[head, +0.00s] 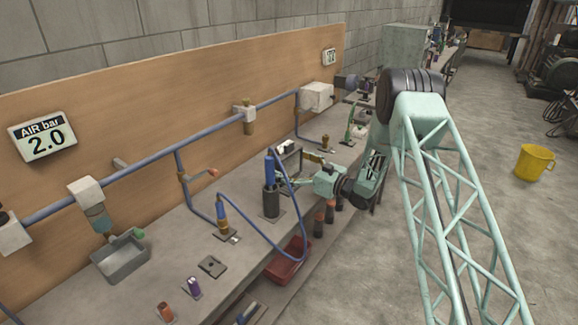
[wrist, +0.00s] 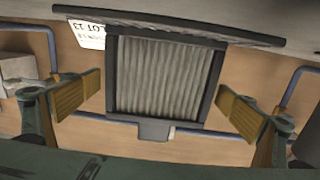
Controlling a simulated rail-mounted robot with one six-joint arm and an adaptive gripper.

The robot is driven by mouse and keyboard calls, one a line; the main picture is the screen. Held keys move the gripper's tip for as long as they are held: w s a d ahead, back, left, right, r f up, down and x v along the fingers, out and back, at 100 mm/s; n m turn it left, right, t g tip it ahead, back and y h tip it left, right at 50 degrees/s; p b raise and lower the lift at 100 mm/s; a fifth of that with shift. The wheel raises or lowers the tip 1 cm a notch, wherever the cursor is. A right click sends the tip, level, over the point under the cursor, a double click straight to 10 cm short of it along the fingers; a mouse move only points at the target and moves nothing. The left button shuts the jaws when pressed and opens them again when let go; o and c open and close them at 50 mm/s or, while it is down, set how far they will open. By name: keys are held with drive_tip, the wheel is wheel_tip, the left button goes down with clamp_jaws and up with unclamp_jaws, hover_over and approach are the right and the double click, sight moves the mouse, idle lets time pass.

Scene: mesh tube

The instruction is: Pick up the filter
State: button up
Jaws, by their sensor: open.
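The filter (wrist: 160,80) is a grey pleated panel in a dark square frame, in the middle of the wrist view. A dark bar or plate edge crosses one end of it, with a white label reading "LOT 13" beside it. A small grey tab shows at its other end. My gripper (wrist: 159,108) is open, with one yellow-padded finger on each side of the filter and a visible gap at both sides. In the head view my gripper (head: 286,182) is over the bench, near a grey box-like holder (head: 289,158). I cannot make out the filter there.
A dark cylinder with a blue top (head: 270,190) stands close to my gripper at the left. A blue hose (head: 262,250) loops over the bench front. A red bin (head: 288,262) is below the edge. A grey tray (head: 120,259) sits further left.

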sight(289, 143)
drive_tip(key=shift+c, duration=0.4)
drive_tip(key=c, duration=0.9)
drive_tip(key=shift+r, duration=0.15)
drive_tip(key=shift+r+p, duration=0.45)
drive_tip(key=shift+r, duration=4.45)
